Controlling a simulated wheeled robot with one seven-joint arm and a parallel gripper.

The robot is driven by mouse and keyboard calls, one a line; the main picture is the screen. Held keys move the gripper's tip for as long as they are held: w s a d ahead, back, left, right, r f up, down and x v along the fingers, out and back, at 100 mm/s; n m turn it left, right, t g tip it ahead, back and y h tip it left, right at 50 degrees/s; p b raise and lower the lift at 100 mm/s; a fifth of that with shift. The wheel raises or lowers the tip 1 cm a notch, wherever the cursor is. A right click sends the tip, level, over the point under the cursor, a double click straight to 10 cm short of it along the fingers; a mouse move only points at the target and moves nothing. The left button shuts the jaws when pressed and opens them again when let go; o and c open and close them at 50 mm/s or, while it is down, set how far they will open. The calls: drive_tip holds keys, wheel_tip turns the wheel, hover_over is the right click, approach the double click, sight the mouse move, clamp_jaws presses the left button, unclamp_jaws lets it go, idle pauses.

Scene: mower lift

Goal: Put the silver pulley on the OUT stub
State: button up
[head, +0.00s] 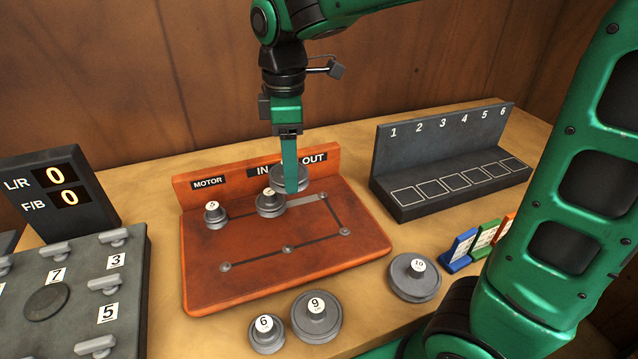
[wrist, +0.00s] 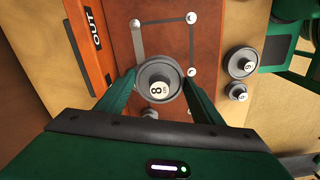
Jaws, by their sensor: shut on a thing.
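My gripper (head: 291,188) is shut on the silver pulley (head: 287,178), above the orange board (head: 250,285). A finger hides part of this pulley in the head view. In the wrist view the held pulley (wrist: 147,74) lies between both fingers of my gripper (wrist: 160,90) and its white label reads 8. The OUT sign (head: 314,158) is on the board's back wall. The stub at the right end of the upper track, the OUT stub (head: 323,196), is bare. The held pulley is left of and above it.
A small pulley (head: 214,216) is near the MOTOR sign (head: 208,182); another pulley (head: 270,206) is below the IN sign. Pulleys 6 (head: 265,338), 9 (head: 316,320) and 10 (head: 414,280) lie in front. A numbered rack (head: 440,150) stands right, and a display (head: 55,195) left.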

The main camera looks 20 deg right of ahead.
drive_tip(key=w+d+f, duration=0.1)
drive_tip(key=d+f, duration=0.1)
drive_tip(key=d, duration=0.1)
drive_tip(key=w+d+f, duration=0.2)
drive_tip(key=d, duration=0.1)
drive_tip(key=w+d+f, duration=0.1)
drive_tip(key=d+f, duration=0.1)
drive_tip(key=d, duration=0.1)
drive_tip(key=shift+w+f, duration=0.1)
drive_tip(key=shift+w, duration=0.3)
drive_tip(key=shift+f, duration=1.95)
drive_tip(key=o, duration=0.9)
drive_tip(key=shift+f, duration=0.1)
drive_tip(key=shift+o, duration=0.3)
wheel_tip(320, 180, up, 12)
